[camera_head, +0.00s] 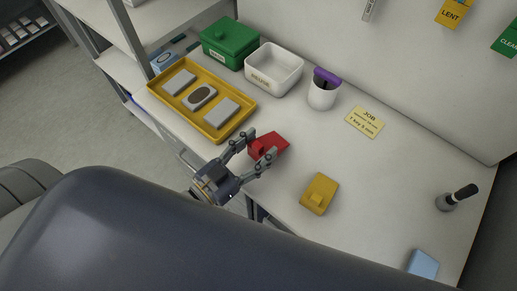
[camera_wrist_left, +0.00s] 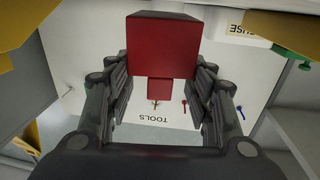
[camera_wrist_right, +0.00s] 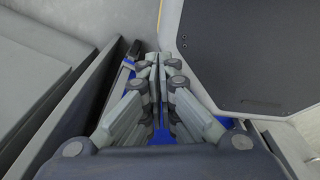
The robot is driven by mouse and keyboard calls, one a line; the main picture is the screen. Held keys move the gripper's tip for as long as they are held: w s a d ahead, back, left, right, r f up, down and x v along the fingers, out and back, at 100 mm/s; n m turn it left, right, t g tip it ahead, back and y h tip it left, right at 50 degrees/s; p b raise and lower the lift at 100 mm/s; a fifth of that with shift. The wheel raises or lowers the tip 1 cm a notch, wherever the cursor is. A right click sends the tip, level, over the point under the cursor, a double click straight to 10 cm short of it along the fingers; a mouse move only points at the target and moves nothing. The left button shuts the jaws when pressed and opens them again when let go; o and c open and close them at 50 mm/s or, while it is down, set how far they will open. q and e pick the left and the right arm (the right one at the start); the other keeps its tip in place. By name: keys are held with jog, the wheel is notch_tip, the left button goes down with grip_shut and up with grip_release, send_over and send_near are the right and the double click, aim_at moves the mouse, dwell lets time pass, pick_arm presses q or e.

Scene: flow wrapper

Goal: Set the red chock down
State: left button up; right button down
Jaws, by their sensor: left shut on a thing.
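The red chock (camera_head: 268,147) is a block with a small step, in the grip of my left gripper (camera_head: 262,147) over the front of the white table. In the left wrist view the chock (camera_wrist_left: 163,45) fills the space between the two fingers. I cannot tell whether its underside touches the table. A yellow chock-like block (camera_head: 320,193) lies on the table to the right, apart from it. My right gripper (camera_wrist_right: 158,65) shows only in its own wrist view, with its fingers together and nothing seen between the tips.
A yellow tray (camera_head: 211,133) with grey pieces lies left of the red chock. Behind are a green box (camera_head: 230,42), a white bin (camera_head: 274,68) and a white cup (camera_head: 322,94). A JOB card (camera_head: 364,122) lies flat. The table's middle right is clear.

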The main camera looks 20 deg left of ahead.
pick_arm(q)
notch_tip(320, 180, up, 8)
jog(key=shift+r+p, duration=0.25)
jog(key=shift+p, duration=0.45)
jog(key=shift+w+a+r+n+t+y, duration=0.1)
jog(key=shift+a+r+n+t+y, duration=0.35)
jog(key=shift+n+y, duration=0.3)
jog(key=shift+s+a+r+n+t+y, duration=0.15)
jog(key=shift+a+n+y, duration=0.45)
jog(key=shift+a+y, duration=0.4)
jog(key=shift+s+a+r+n+t+y, duration=0.15)
jog(key=shift+a+n+y, duration=0.5)
jog(key=shift+a+y, duration=0.35)
jog(key=shift+a+r+n+t+y, duration=0.15)
jog(key=shift+a+n+y, duration=0.55)
jog(key=shift+y, duration=0.45)
